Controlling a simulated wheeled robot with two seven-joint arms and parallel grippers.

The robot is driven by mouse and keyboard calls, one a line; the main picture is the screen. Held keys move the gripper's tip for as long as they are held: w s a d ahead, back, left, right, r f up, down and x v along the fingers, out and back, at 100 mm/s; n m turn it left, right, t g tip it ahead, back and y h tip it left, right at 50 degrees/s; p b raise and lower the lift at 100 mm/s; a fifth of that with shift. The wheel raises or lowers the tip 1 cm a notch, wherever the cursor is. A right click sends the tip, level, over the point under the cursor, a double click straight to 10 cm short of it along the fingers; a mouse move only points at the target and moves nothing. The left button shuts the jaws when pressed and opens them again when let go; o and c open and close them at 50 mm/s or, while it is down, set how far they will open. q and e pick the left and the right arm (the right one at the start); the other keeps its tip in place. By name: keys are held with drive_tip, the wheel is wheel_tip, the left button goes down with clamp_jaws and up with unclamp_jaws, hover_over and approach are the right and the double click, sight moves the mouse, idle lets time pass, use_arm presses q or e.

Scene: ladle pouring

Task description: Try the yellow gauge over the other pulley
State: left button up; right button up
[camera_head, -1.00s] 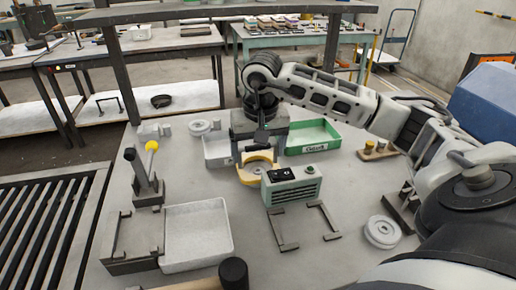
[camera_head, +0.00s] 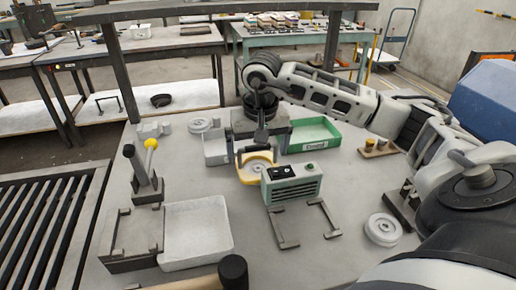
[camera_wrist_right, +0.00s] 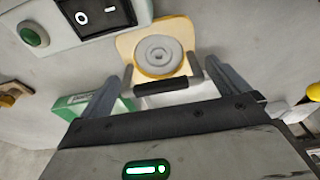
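The yellow gauge (camera_head: 244,176) is in the middle of the bench, just behind a grey-green switch box. It also shows in the right wrist view (camera_wrist_right: 126,43), with a grey pulley (camera_wrist_right: 160,55) inside its outline. I cannot tell whether the gauge rests or hangs slightly above. Its dark handle (camera_wrist_right: 160,85) lies between the fingers of my right gripper (camera_wrist_right: 163,80); contact is unclear. The right gripper also shows above the gauge in the head view (camera_head: 261,140). Other grey pulleys lie at front right (camera_head: 382,229) and back left (camera_head: 204,125). My left gripper is not in view.
The switch box (camera_head: 291,184) stands close in front of the gauge. A green bin (camera_head: 318,138) and grey bin (camera_head: 215,150) are behind.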

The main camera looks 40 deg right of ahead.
drive_tip(key=shift+r, duration=0.25)
use_arm(q)
drive_tip(key=p, duration=0.1)
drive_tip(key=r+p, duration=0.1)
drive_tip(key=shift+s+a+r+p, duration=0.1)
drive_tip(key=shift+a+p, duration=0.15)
drive_tip(key=shift+p, duration=0.05)
use_arm(e)
wheel_tip(320, 180, up, 15)
drive_tip(key=s+a, duration=0.1)
drive_tip(key=s, duration=0.1)
drive_tip(key=shift+r, duration=0.15)
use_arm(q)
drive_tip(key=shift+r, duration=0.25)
